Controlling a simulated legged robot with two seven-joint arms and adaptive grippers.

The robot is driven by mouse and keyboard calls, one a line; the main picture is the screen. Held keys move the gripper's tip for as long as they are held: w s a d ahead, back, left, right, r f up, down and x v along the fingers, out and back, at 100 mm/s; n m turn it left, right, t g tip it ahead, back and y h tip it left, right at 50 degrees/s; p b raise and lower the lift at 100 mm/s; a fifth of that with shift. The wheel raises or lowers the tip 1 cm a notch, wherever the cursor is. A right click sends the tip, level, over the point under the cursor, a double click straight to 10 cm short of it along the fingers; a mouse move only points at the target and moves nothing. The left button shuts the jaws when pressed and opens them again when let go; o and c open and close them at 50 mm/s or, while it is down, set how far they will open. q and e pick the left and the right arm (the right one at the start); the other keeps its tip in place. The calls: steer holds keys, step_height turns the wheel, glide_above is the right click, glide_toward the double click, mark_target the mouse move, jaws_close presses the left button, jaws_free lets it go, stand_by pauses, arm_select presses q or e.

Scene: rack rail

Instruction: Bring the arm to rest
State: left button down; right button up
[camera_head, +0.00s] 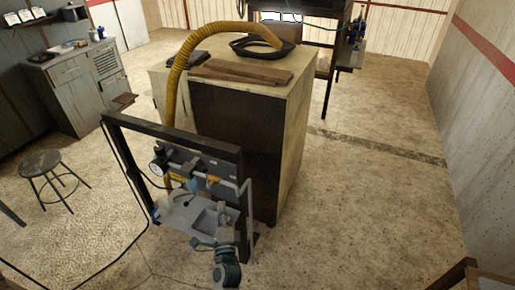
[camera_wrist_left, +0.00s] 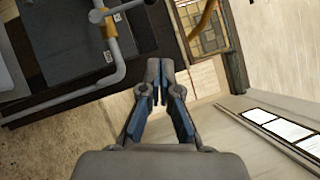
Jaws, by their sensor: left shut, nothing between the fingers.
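My left gripper (camera_wrist_left: 160,80) shows clearly in the left wrist view. Its two fingers meet at their tips, and nothing is held. My right gripper is not in view.
A tall cabinet (camera_head: 245,135) stands behind the rack, with a yellow hose (camera_head: 178,75) and wooden boards on top. A stool (camera_head: 42,160) and a grey workbench (camera_head: 75,85) are at the left. The floor at the right (camera_head: 370,200) is largely clear.

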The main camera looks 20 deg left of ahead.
arm_select(q)
steer(key=d+f+m+h, duration=0.6)
steer(key=f+m, duration=0.2)
steer(key=m, duration=0.6)
steer(key=d+f+m+h, duration=0.65)
steer(key=f+m, duration=0.25)
steer(key=m, duration=0.5)
steer(key=s+d+f+m+g+h, duration=0.1)
steer(key=s+d+f+m+g, duration=0.1)
steer(key=f+m, duration=0.35)
steer(key=s+d+f+m+g+h, duration=0.1)
steer(key=s+d+f+m+g, duration=0.15)
steer(key=f+m, duration=0.3)
steer(key=s+f+m+g, duration=0.6)
steer(key=s+f+m, duration=0.6)
steer(key=f, duration=0.5)
steer(key=s+a+f+m+g+y, duration=0.2)
steer(key=s+a+f+m, duration=0.2)
steer(key=s, duration=0.3)
steer(key=s+a+f+m+g+y, duration=0.2)
steer(key=s+f, duration=0.3)
steer(key=s, duration=0.3)
steer(key=shift+a+m+g, duration=0.55)
steer(key=shift+a+m, duration=0.35)
steer(key=shift+f, duration=0.1)
